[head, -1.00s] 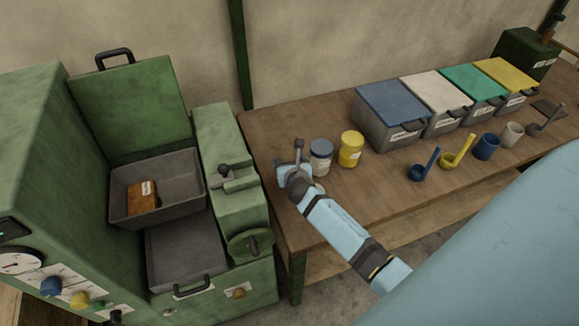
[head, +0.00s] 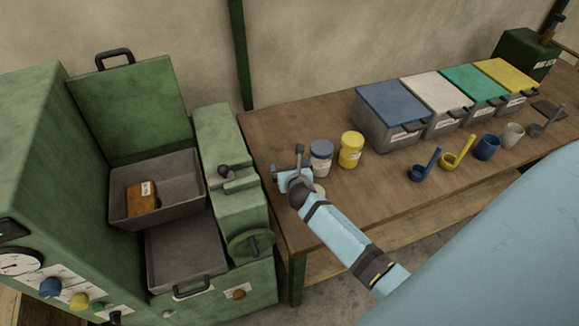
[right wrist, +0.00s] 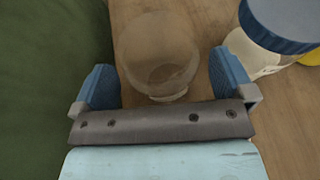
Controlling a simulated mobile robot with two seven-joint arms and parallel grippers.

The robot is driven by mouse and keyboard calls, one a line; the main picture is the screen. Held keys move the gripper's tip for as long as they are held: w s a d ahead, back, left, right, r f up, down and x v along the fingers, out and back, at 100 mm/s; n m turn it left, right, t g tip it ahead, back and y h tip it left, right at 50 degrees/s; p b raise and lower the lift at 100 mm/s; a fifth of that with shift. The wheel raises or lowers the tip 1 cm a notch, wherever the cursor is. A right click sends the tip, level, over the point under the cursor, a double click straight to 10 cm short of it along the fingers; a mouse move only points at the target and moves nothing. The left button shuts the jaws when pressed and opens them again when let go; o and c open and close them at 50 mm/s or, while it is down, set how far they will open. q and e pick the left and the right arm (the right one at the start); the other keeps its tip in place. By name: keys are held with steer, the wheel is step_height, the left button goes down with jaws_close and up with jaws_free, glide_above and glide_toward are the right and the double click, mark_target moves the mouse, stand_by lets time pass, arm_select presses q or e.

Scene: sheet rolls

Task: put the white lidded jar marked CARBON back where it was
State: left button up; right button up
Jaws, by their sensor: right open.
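My right gripper (head: 293,174) is at the left end of the wooden bench, pointing down and open. In the head view only a pale sliver of this jar (head: 319,189) shows beside the gripper; the rest is hidden. I cannot tell whether the fingers touch it. My left gripper is not in view.
A blue-lidded jar (head: 321,158) stands close by the gripper, also in the right wrist view (right wrist: 284,20). A yellow jar (head: 351,149) is beside it. The green machine (head: 228,180) borders the bench on the left. Lidded bins, scoops and cups stand farther right.

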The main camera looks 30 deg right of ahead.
steer(key=s+a+m, duration=0.2)
steer(key=s, duration=0.2)
steer(key=s+a+m+y, duration=0.1)
steer(key=s+a+m, duration=0.1)
steer(key=s, duration=0.3)
steer(key=s+a+r+m+y, duration=0.1)
steer(key=s+a+m, duration=0.1)
steer(key=s+a, duration=0.1)
steer(key=shift+s+a+m, duration=0.25)
steer(key=shift+s+m, duration=0.15)
steer(key=shift+s, duration=0.45)
steer(key=s+a+m+y, duration=0.1)
steer(key=m, duration=0.1)
steer(key=s+a+f+m, duration=0.1)
steer(key=m, duration=0.1)
steer(key=s+a+f+m+g+y, duration=0.1)
steer(key=s+m, duration=0.1)
steer(key=shift+s+a+m+y, duration=0.1)
steer(key=shift+m+y, duration=0.2)
steer(key=shift+m, duration=0.1)
steer(key=s+a+m+y, duration=0.3)
steer(key=s+a+m, duration=0.2)
steer(key=m, duration=1)
steer(key=s, duration=0.3)
steer(key=shift+s+a+f+y, duration=0.15)
steer(key=shift+a+f+y, duration=0.2)
steer(key=shift+a+y, duration=0.05)
